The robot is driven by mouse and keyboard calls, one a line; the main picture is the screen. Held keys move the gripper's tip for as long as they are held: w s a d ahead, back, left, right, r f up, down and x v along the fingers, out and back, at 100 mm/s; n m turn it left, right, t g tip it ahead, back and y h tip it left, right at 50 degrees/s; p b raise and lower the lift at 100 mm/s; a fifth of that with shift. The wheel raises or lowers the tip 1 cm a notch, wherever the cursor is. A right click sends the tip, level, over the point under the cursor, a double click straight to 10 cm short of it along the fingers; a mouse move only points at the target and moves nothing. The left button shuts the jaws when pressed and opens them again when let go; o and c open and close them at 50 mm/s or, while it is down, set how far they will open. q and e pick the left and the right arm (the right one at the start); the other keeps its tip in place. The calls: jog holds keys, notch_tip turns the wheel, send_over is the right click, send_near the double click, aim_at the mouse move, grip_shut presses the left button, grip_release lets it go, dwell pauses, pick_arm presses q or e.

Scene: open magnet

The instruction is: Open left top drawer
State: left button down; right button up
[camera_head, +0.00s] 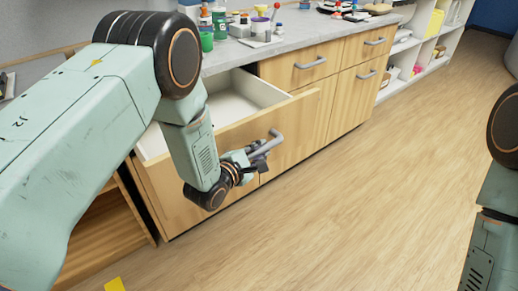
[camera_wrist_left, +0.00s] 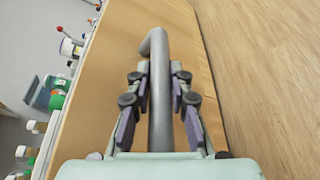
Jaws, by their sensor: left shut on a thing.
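The left top drawer (camera_head: 290,112) of the wooden cabinet stands pulled out, with its pale, empty-looking inside showing in the head view. Its grey bar handle (camera_head: 272,140) is on the drawer front. My left gripper (camera_head: 258,153) is at this handle, shut on it. In the left wrist view the handle (camera_wrist_left: 159,85) runs between the two fingers of my left gripper (camera_wrist_left: 158,100), and the wooden drawer front (camera_wrist_left: 110,75) lies behind it. My right arm shows at the right edge of the head view, but its gripper is out of view.
The grey countertop (camera_head: 290,45) above holds bottles, jars and small tools. Closed drawers and doors (camera_head: 345,95) with grey handles are to the right. An open wooden shelf (camera_head: 110,235) is at lower left.

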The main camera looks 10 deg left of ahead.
dwell(0.3)
pick_arm(q)
jog(key=c, duration=1.2)
grip_release()
jog(key=v, duration=1.2)
